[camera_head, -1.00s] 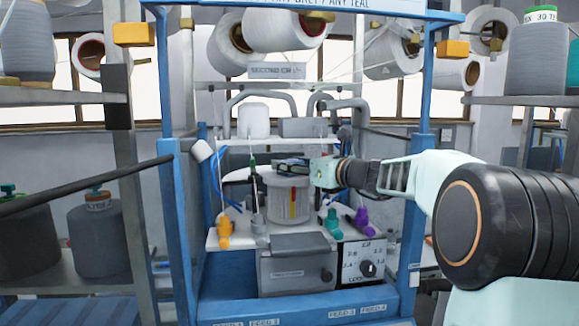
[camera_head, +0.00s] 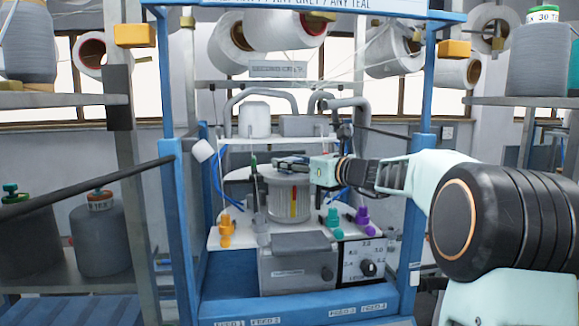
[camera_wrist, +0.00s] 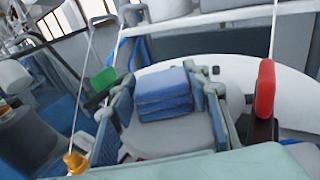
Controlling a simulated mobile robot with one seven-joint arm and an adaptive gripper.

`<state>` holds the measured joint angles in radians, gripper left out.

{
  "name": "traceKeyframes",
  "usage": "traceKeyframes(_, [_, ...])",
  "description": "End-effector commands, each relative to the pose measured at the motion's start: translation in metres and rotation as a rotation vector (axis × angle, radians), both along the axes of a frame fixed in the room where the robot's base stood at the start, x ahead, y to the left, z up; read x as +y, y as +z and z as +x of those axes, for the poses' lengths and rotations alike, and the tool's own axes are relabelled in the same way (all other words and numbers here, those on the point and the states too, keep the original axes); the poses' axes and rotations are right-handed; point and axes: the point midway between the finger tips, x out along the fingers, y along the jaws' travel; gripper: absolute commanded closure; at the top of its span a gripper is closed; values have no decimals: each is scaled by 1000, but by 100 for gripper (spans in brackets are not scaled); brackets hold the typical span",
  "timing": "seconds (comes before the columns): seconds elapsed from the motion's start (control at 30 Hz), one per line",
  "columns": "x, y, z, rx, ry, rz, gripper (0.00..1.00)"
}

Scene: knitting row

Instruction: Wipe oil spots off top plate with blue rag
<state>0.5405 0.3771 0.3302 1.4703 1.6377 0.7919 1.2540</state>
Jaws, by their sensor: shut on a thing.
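My gripper (camera_wrist: 163,118) is shut on the folded blue rag (camera_wrist: 163,93), which shows between the two fingers in the wrist view. The white, round-edged top plate (camera_wrist: 285,98) spreads under and behind the rag there. In the head view my gripper (camera_head: 285,162) is over the top plate (camera_head: 238,174), above the pale cylinder of the knitting machine. I cannot tell whether the rag touches the plate. No oil spots can be made out; the rag, fingers and wrist hide part of the plate.
A red-tipped part (camera_wrist: 265,88) stands close right of the fingers, and a green one (camera_wrist: 103,79) close left. Yarns run up from the machine. Blue frame posts (camera_head: 182,220) flank it. Orange (camera_head: 225,228), teal (camera_head: 333,218) and purple (camera_head: 362,216) parts stand on the lower white shelf.

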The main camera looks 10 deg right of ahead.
Motion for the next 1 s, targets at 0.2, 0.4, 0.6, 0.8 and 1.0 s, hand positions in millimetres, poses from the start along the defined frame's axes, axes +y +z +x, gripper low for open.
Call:
traceKeyframes(0.2, [0,-1,-12,2,0,1,76])
traceKeyframes(0.4, [0,1,-2,2,1,2,76])
traceKeyframes(0.6, [1,0,16,3,1,1,76])
traceKeyframes(0.8, [0,-3,29,3,1,1,76])
traceKeyframes(1.0, [0,-4,25,-1,-1,-1,76])
